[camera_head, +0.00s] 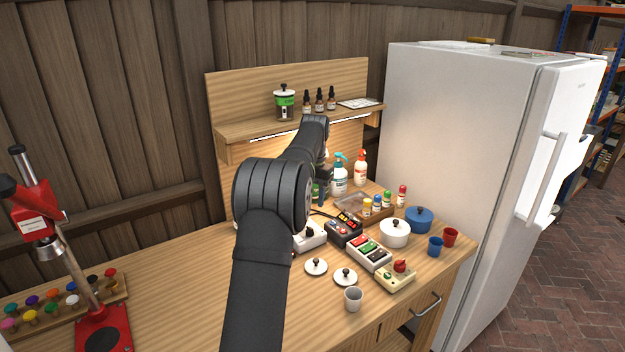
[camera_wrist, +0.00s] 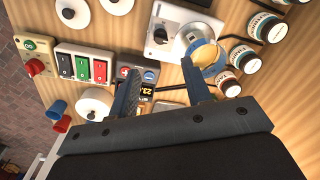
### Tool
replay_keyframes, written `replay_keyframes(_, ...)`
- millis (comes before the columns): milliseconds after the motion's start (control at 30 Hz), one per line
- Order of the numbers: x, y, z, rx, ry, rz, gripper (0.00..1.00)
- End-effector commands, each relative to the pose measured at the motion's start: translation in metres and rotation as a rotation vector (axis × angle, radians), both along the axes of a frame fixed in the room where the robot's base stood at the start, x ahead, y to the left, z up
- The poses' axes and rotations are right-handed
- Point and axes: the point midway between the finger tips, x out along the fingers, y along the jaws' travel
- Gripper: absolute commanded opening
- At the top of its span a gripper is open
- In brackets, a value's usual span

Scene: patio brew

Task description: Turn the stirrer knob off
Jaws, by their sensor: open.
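A white box with a round black knob (camera_wrist: 160,35) shows at the top of the wrist view, beside a round plate bearing a glass vessel with yellowish contents (camera_wrist: 203,53); it looks like the stirrer. In the head view this white box (camera_head: 312,237) is partly hidden behind my arm. My gripper (camera_wrist: 160,88) is open and empty above the bench, its two fingers spread. The knob lies beyond the fingertips, apart from them. In the head view my gripper (camera_head: 323,190) points down over the bench, largely hidden by the arm. The knob's exact setting is too small to read.
Close by are a dark controller with a display (camera_head: 345,229), a switch box with black, green and red rockers (camera_head: 368,253), and a beige box with a red knob (camera_head: 395,277). A white pot (camera_head: 395,233), loose lids (camera_head: 316,266) and pump bottles (camera_head: 340,177) crowd the bench. The left bench is clearer.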

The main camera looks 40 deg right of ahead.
Motion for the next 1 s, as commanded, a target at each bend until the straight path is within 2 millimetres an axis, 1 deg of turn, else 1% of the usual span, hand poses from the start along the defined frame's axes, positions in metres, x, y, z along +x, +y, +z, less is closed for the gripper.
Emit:
replay_keyframes(33, 0.000, -0.001, 0.012, -0.002, -0.002, 0.000, 0.45)
replay_keyframes(133, -0.001, -0.001, 0.032, -0.003, -0.003, 0.000, 0.45)
replay_keyframes(200, -0.002, -0.002, 0.042, -0.002, -0.002, 0.000, 0.45)
replay_keyframes(333, -0.002, -0.002, 0.055, -0.002, -0.001, 0.000, 0.45)
replay_keyframes(500, -0.003, -0.001, 0.060, 0.000, 0.000, 0.000, 0.45)
replay_keyframes(1000, -0.003, -0.001, 0.059, 0.000, 0.000, 0.000, 0.45)
